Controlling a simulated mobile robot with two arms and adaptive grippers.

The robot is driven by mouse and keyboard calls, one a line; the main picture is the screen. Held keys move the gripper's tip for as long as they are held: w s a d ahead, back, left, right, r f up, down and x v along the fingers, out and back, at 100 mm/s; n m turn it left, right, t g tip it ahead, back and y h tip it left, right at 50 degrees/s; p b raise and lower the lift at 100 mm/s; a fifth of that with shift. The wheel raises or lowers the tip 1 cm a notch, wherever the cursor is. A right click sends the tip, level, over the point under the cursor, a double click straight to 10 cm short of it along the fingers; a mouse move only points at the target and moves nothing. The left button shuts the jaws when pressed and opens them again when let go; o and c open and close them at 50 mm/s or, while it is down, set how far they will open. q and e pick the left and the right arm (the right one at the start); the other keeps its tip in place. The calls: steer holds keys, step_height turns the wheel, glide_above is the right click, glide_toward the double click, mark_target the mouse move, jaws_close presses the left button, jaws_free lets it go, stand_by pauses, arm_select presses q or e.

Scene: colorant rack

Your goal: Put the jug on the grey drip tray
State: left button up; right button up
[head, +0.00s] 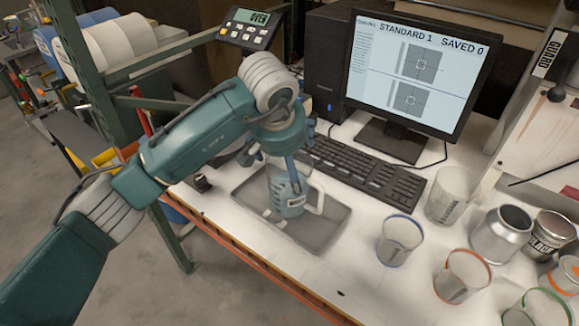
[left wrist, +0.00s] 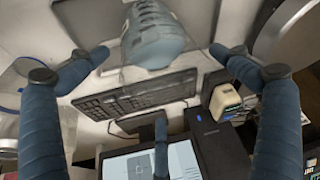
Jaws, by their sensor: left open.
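The jug (head: 288,197) is a blue-grey, see-through vessel with a pale handle and a small label. In the head view it appears upright within the outline of the grey drip tray (head: 325,236); the contact at its base is hard to make out. My left gripper (head: 290,160) is just above and behind the jug, partly covering its top. In the left wrist view the jug (left wrist: 152,38) is at the top centre. There my left gripper (left wrist: 160,85) has its fingers spread wide, apart from the jug. My right gripper is not in view.
A keyboard (head: 366,173) and monitor (head: 415,65) stand behind the tray. Clear cups (head: 399,240), a tall beaker (head: 452,195) and metal cans (head: 501,235) stand to the right. A green rack post (head: 88,95) rises at left. Bare white worktop lies between tray and cups.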

arm_select(q)
steer(key=b+v, duration=0.2)
steer(key=v, duration=0.8)
steer(key=shift+a+f, duration=0.1)
